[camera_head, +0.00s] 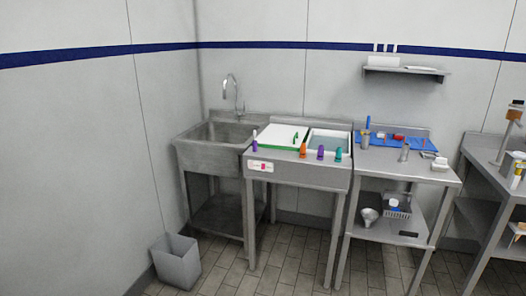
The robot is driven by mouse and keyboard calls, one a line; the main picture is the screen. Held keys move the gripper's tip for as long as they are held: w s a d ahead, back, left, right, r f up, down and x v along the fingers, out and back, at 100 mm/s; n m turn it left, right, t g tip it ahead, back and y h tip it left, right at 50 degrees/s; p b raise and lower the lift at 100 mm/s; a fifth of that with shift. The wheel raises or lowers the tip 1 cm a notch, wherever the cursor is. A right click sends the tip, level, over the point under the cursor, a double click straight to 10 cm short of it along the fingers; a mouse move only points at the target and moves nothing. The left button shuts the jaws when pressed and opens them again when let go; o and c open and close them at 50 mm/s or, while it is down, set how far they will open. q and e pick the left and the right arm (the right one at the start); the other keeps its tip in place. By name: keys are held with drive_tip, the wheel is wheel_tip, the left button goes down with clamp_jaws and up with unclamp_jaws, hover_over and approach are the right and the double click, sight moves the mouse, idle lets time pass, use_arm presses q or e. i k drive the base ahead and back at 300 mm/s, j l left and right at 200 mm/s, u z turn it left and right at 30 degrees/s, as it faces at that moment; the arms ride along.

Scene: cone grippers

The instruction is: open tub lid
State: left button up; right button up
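A white flat panel (284,136) with a green front edge and a small green upright piece (295,137) lies at the left of the middle steel counter. It may be the tub lid, but I cannot tell for sure. Beside it on the right is a rectangular steel-rimmed tub (328,146) set in the same counter, with a pale inside or cover. Whether this tub is covered is too small to tell. Neither of my grippers is in view.
Several small purple, orange and teal items (303,150) line the counter's front edge. A steel sink (217,139) stands left. A side table (408,166) with a blue mat (417,144) stands right. A grey bin (176,262) stands on the floor. The floor in front is clear.

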sight(286, 136)
drive_tip(key=i, duration=1.2)
drive_tip(key=i+u, duration=0.1)
drive_tip(key=i, duration=1.05)
drive_tip(key=l, duration=0.1)
